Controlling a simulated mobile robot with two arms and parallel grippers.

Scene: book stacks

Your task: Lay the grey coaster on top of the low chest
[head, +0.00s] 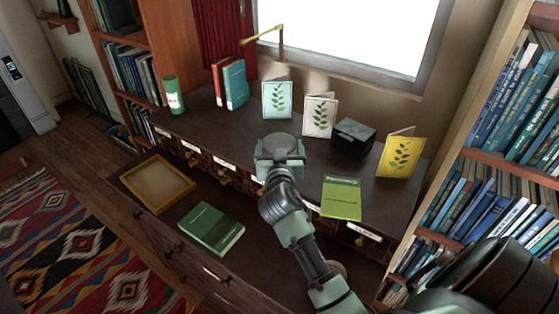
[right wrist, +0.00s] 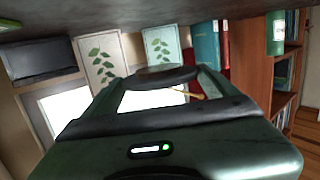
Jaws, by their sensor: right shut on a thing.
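My right gripper (head: 280,158) is shut on the grey coaster (head: 279,143), a round dark disc held over the dark top of the taller drawer cabinet. The coaster also shows as a dark rim between the fingers in the right wrist view (right wrist: 165,71). I cannot tell whether it touches the cabinet top. The low chest (head: 262,262) stands in front of the cabinet, with a bare dark patch right of the green book and my arm crossing above its right part. My left gripper is not in view.
On the low chest lie a wooden tray (head: 133,197) and a green book (head: 211,228). The cabinet top holds a green book (head: 341,198), greeting cards (head: 319,115), a black box (head: 353,136), upright books (head: 235,84) and a green cup (head: 173,95). Bookshelves stand either side.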

